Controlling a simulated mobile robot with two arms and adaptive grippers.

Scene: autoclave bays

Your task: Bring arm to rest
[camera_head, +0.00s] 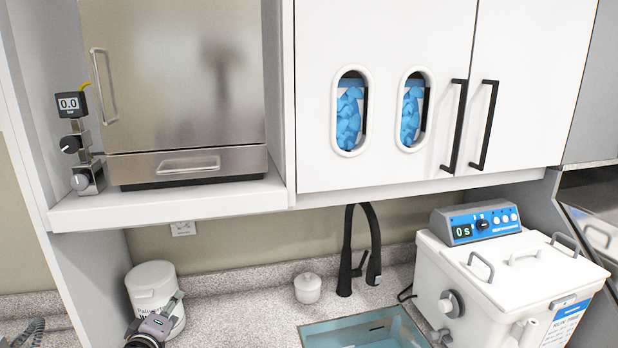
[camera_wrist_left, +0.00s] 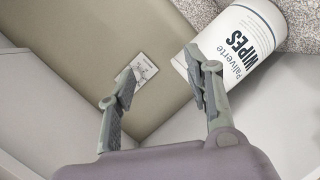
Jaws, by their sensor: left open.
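My left gripper (camera_head: 168,312) shows at the lower left of the head view, in front of the white wipes tub (camera_head: 152,286). In the left wrist view my left gripper (camera_wrist_left: 163,84) has its two fingers spread apart with nothing between them. The wipes tub (camera_wrist_left: 238,42), with dark lettering, is behind the right finger there; I cannot tell whether they touch. A wall socket (camera_wrist_left: 144,70) shows beyond the gap between the fingers. Most of my left arm is out of the head view. My right gripper is in neither view.
A steel autoclave (camera_head: 180,90) stands on a shelf (camera_head: 170,205) above the counter. A black faucet (camera_head: 348,250), a sink (camera_head: 365,330), a small white jar (camera_head: 307,288) and a white bath unit (camera_head: 500,275) are to the right.

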